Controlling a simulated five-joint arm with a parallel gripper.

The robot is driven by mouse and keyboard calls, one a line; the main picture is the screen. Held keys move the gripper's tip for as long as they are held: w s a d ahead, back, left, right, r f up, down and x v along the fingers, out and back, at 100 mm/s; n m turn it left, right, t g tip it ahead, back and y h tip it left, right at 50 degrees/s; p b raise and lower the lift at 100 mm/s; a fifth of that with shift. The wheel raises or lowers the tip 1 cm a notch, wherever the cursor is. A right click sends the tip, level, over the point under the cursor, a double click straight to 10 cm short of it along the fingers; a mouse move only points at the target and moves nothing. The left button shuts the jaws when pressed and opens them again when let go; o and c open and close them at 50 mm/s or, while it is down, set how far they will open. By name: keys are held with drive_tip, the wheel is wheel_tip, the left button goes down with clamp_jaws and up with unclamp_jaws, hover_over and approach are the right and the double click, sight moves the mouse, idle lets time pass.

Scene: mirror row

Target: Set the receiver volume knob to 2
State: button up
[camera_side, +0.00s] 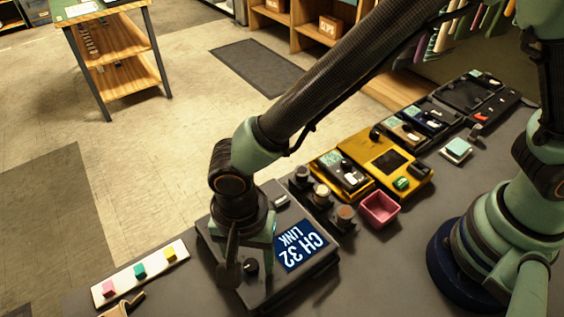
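My gripper (248,268) points down over the receiver's left part. Its dark finger is left of the knob and its green finger is to the right, with a gap between them. I cannot tell whether either finger touches the knob. The gripper hides part of the receiver's top.
A white strip (150,265) with pink, green and yellow blocks lies left of the receiver. Several short round posts (321,192) stand behind it. A pink tray (379,210), a yellow device (385,160) and other dark devices (470,95) line the table further back right.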

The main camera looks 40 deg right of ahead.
sight(251, 264)
wheel_tip(251, 264, up, 12)
idle(0.7)
drive_tip(key=w+d+r+n+t+y, duration=0.15)
drive_tip(key=w+d+r, duration=0.3)
drive_tip(key=d, duration=0.45)
drive_tip(key=d+r+n+t+h, duration=0.1)
drive_tip(key=d+r+n+t, duration=0.3)
drive_tip(key=d, duration=2)
drive_tip(key=n, duration=0.3)
drive_tip(key=shift+w+d, duration=0.25)
drive_tip(key=shift+n+h, duration=0.25)
